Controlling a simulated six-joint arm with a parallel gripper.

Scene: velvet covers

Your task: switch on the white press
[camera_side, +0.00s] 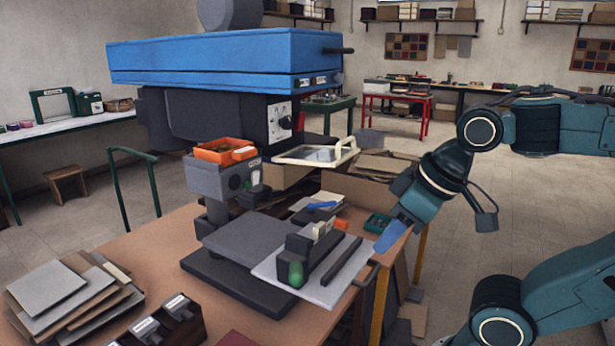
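A press with a blue top (230,55) and a dark grey body (200,122) stands over the wooden table; I see no press that is white all over. A pale control panel (280,122) with a dark knob is on its right side. A grey box (212,180) with small dark and green controls sits below it; I cannot tell which control is the switch. My gripper (389,237) is at the table's right edge, pointing down-left, apart from the press and its controls. Its fingers look like one blue wedge, so their opening is unclear. I see nothing held in it.
An orange tray (226,151) sits on the grey box. A pale plate (268,268) carries dark blocks and a green knob (296,273), left of my gripper. Stacked sheets (70,297) lie front left. Cardboard boxes (383,166) stand behind my gripper.

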